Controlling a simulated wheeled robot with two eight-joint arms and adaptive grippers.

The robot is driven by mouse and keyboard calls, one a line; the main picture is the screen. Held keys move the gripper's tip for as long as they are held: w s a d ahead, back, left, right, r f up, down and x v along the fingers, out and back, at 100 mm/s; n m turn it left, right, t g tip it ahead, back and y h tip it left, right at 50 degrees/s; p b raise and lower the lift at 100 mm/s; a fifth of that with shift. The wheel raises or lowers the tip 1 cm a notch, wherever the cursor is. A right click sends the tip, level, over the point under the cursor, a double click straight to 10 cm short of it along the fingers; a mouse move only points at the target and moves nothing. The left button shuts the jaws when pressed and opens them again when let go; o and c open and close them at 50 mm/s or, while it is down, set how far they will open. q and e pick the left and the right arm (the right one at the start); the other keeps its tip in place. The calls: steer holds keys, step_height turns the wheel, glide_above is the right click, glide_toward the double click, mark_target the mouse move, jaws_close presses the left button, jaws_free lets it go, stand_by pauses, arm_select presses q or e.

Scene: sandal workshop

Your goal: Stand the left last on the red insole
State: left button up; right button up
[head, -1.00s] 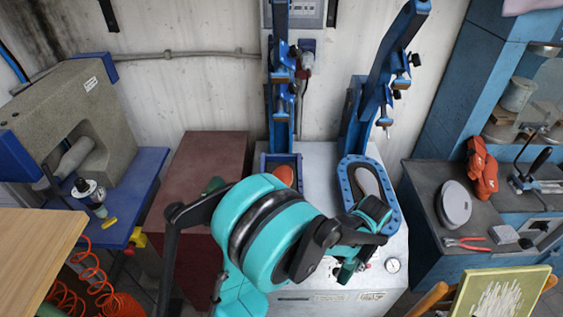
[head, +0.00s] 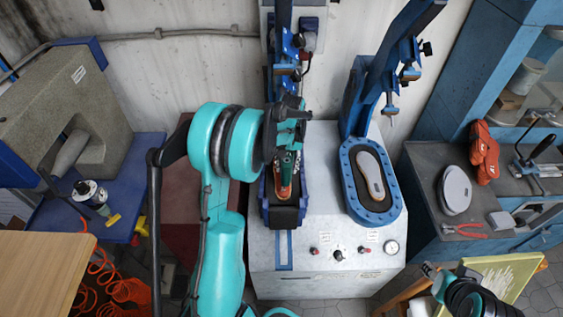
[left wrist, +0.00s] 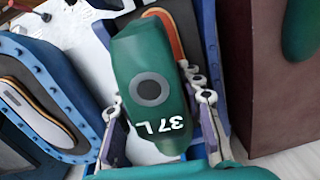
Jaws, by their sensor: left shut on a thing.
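My left gripper (head: 286,150) is shut on a green last (head: 288,168) over the left press bed (head: 264,208). In the left wrist view, the last (left wrist: 148,88) sits between the two fingers (left wrist: 160,118); its top shows a dark round hole and the white marking "37 L". The red insole (left wrist: 172,32) lies in the bed, and its orange-red rim shows past the last. The last covers much of it. I cannot tell whether the last touches it. An arm end, likely my right gripper (head: 430,270), shows at the bottom right; its jaws are unclear.
The right press bed (head: 348,190) holds a pale insole (head: 371,176). Blue press arms (head: 385,65) rise behind the beds. A second green last (left wrist: 300,28) stands by the dark red box (left wrist: 260,110). A side bench (head: 425,200) holds pliers (head: 465,230) and a grey disc (head: 456,190).

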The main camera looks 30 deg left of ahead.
arm_select(q)
steer(key=shift+s+a+n, duration=0.15)
steer(key=shift+a+n, duration=0.25)
steer(key=shift+a, duration=0.3)
steer(key=shift+s+f+b, duration=0.1)
steer(key=shift+f+b, duration=1.25)
steer(key=shift+f, duration=0.8)
steer(key=shift+d+f+b, duration=0.1)
steer(key=shift+f+b, duration=0.4)
steer(key=shift+s+f+b, duration=0.1)
steer(key=shift+f+b, duration=0.15)
steer(key=shift+b, duration=0.05)
steer(key=o, duration=1.2)
steer(key=shift+o, duration=0.2)
steer(key=shift+r, duration=0.1)
